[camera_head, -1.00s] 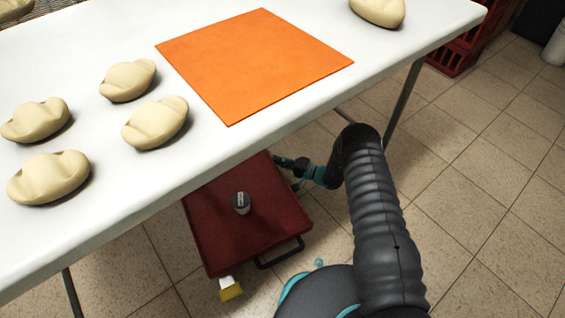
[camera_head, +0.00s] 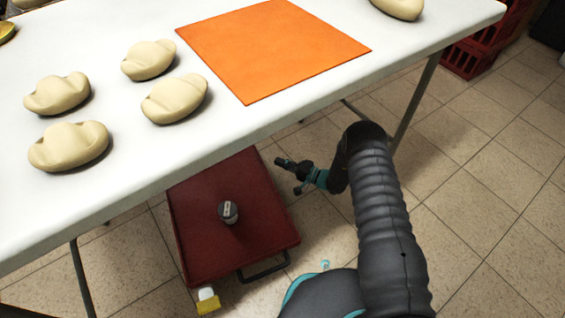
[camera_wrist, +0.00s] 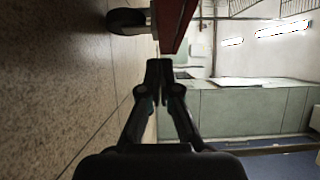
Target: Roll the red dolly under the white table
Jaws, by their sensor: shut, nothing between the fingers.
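The red dolly (camera_head: 205,235) stands on the tiled floor at the front edge of the white table (camera_head: 130,190). Its far part is hidden beneath the tabletop; its near part, with a black handle and a yellow-and-white piece at the near corner, sticks out. A small dark jar (camera_head: 228,212) with a pale label stands upright on it. My gripper (camera_head: 279,162) is shut and empty, to the right of the dolly near its far right side, with a gap between. In the wrist view my gripper (camera_wrist: 158,62) points just below the dolly's red edge (camera_wrist: 175,20) and a black wheel (camera_wrist: 127,20).
Several beige lumpy objects (camera_head: 68,146) and an orange mat (camera_head: 270,48) lie on the tabletop. Table legs stand at the left (camera_head: 82,280) and right (camera_head: 415,105). Red crates (camera_head: 470,58) stand at the upper right. The floor at the right is clear.

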